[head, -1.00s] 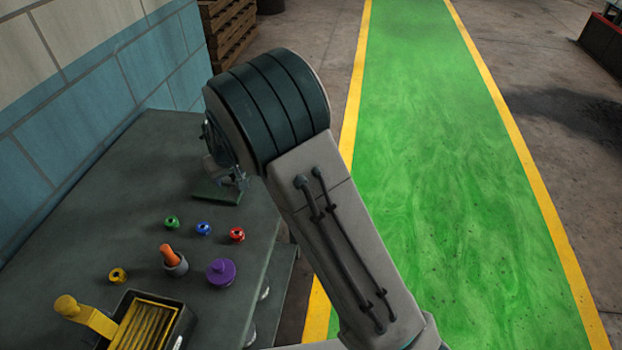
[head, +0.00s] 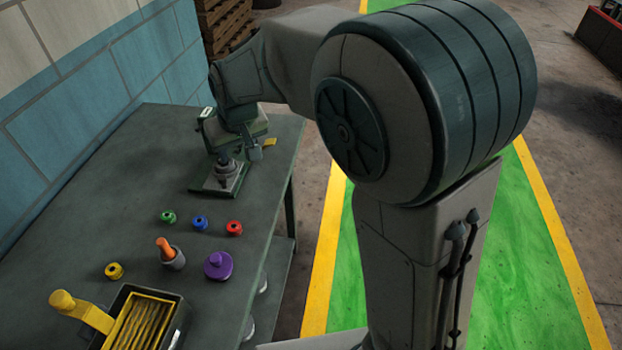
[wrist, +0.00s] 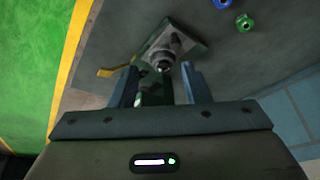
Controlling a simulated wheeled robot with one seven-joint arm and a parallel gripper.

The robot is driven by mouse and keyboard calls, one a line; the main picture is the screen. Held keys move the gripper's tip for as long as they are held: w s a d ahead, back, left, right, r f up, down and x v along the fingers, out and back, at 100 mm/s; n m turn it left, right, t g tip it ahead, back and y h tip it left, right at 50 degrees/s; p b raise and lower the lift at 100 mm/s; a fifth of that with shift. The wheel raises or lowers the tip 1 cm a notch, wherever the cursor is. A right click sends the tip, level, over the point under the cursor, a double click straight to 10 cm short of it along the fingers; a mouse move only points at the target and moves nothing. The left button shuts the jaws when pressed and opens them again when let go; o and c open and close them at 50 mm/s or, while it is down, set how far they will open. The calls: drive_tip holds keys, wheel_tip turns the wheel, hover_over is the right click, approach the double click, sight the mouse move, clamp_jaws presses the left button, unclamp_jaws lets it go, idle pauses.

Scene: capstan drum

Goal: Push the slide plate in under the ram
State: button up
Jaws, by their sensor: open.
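The press stands on a green base plate (head: 205,188) near the far end of the bench, with a grey body (head: 230,172) and a dark round top. It also shows in the wrist view (wrist: 172,46), just beyond my fingertips. A flat yellow tab (head: 269,142) sticks out beside my gripper; the wrist view shows it left of the fingers (wrist: 112,71). I cannot tell whether it belongs to the slide plate; the plate and ram are not clearly distinguishable. My gripper (wrist: 158,72) points down, open, with its fingers apart close to the press. Its hand hides part of the press's far side.
Green (head: 168,217), blue (head: 200,222), red (head: 234,228) and yellow (head: 114,271) knobs, a purple knob (head: 218,265) and an orange-handled piece (head: 167,252) stand nearer. A black tray (head: 178,325) is at the front. The wall (head: 90,100) borders the bench's left.

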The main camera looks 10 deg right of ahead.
drive_tip(key=s+d+f+m+b, duration=0.1)
drive_tip(key=s+d+m+b, duration=0.1)
drive_tip(key=s+d, duration=0.8)
drive_tip(key=shift+d+m+g+h+b, duration=0.3)
drive_tip(key=shift+d, duration=1.8)
drive_tip(key=s+d+f+m+h, duration=0.1)
drive_tip(key=s+d, duration=0.5)
drive_tip(key=s, duration=0.4)
drive_tip(key=shift+d+m, duration=0.3)
drive_tip(key=shift+m, duration=0.1)
drive_tip(key=shift+s+d+f, duration=0.15)
drive_tip(key=shift+s+d, duration=0.05)
drive_tip(key=shift+s, duration=0.3)
drive_tip(key=c, duration=0.5)
drive_tip(key=shift+s, duration=0.1)
clamp_jaws()
